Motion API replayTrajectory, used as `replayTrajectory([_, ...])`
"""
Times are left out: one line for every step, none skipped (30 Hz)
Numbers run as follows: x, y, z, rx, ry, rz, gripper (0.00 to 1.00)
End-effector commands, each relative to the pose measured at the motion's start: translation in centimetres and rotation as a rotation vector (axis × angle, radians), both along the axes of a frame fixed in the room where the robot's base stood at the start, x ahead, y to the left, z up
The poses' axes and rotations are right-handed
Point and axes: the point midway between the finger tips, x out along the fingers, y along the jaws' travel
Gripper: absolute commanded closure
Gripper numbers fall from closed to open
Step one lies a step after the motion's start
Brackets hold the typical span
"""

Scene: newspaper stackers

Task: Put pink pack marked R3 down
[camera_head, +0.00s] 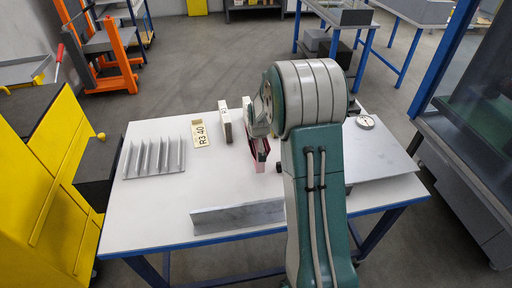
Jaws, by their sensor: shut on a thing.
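A pink pack (262,166) is at the middle of the white table (170,209), just left of my arm. Its lower part shows below my gripper (259,150), and no R3 marking can be read on it. My gripper points down and is shut on the pack; the arm hides part of both. I cannot tell whether the pack touches the tabletop. A pale sign reading R3 40 (200,134) lies on the table to the left.
Pale upright packs (225,122) stand behind the sign's right side. A finned metal rack (154,158) is at left. A metal angle rail (238,216) runs along the front. A grey plate (379,155) with a round dial (365,122) is at right.

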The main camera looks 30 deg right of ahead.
Motion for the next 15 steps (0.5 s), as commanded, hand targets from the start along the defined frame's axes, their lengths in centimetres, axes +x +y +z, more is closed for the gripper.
replayTrajectory([0.2,-0.1,-0.6,0.000,0.001,0.000,1.00])
replayTrajectory([0.1,-0.1,-1.1,0.001,0.003,0.000,1.00])
replayTrajectory([0.1,-0.1,-1.8,0.001,0.002,0.000,1.00])
replayTrajectory([0.1,-0.1,-2.3,0.001,0.003,0.000,1.00])
replayTrajectory([0.1,-0.1,-2.7,0.001,0.003,0.000,1.00])
replayTrajectory([0.1,-0.1,-3.0,0.000,0.001,0.000,1.00])
replayTrajectory([0.1,-0.1,-3.1,0.000,0.000,0.000,1.00])
replayTrajectory([0.1,-0.1,-3.2,0.000,-0.001,0.000,1.00])
replayTrajectory([0.1,-0.1,-3.1,-0.001,-0.002,0.000,1.00])
replayTrajectory([0.1,-0.1,-3.1,-0.001,-0.002,0.000,1.00])
replayTrajectory([0.1,-0.1,-3.1,-0.001,-0.002,0.000,1.00])
replayTrajectory([0.1,-0.1,-3.1,-0.001,-0.002,0.000,1.00])
replayTrajectory([0.1,-0.1,-3.1,-0.001,-0.002,0.000,1.00])
replayTrajectory([0.1,-0.1,-3.1,0.000,-0.001,0.000,1.00])
replayTrajectory([0.1,-0.1,-3.2,0.000,-0.001,0.000,1.00])
